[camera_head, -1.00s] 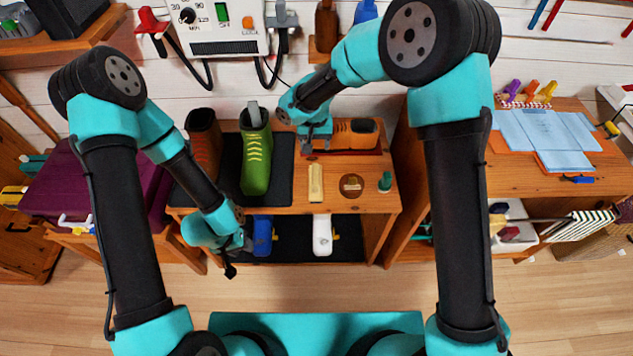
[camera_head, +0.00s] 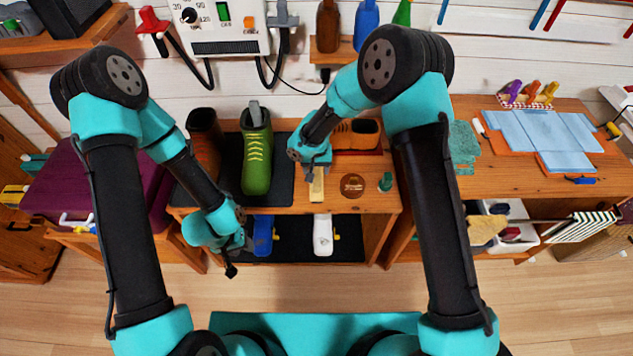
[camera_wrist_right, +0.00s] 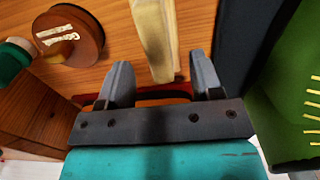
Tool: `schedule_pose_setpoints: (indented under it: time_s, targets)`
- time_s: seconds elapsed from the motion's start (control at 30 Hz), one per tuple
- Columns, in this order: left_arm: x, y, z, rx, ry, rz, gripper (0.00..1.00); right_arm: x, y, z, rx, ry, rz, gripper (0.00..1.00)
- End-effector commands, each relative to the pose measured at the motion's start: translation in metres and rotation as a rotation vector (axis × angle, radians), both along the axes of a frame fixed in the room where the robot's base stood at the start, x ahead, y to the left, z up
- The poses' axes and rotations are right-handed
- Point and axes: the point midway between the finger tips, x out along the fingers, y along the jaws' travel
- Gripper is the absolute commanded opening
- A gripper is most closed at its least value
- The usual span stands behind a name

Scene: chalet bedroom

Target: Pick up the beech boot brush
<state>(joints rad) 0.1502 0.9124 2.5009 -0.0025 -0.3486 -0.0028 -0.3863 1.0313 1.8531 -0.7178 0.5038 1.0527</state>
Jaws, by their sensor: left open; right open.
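The beech boot brush (camera_head: 317,190) is a pale, narrow block lying lengthwise on the wooden bench top, between the dark mat and a round brown tin. My right gripper (camera_head: 312,170) is over its far end and hides that part. In the right wrist view the brush (camera_wrist_right: 155,40) runs in towards the space between the open fingers of my right gripper (camera_wrist_right: 162,85). Nothing is held; I cannot tell the height left between fingers and brush. My left gripper (camera_head: 232,268) is open and empty, low in front of the bench's left part.
The brown tin (camera_head: 353,186) and a green-topped item (camera_head: 385,182) stand right of the brush. A green boot (camera_head: 256,160) stands on the dark mat (camera_head: 282,185) to the left. Blue (camera_head: 263,236) and white (camera_head: 322,236) items occupy the lower shelf.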

Motion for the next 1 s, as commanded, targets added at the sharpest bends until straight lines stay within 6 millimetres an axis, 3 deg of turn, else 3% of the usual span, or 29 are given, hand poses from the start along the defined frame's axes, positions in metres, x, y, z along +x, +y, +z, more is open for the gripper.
schedule_pose_setpoints:
  time_s: [0.27,0.63,1.0]
  targets:
    - [0.000,0.000,0.000,0.000,0.000,0.000,0.43,-0.001,-0.001,-0.006,-0.001,0.002,0.000,0.60]
    - [0.000,0.000,0.000,0.000,0.000,0.000,0.43,-0.002,-0.002,-0.049,-0.001,0.001,-0.001,0.60]
    - [0.000,0.000,0.000,0.000,0.000,0.000,0.43,-0.002,-0.002,-0.052,0.000,0.000,-0.001,0.60]
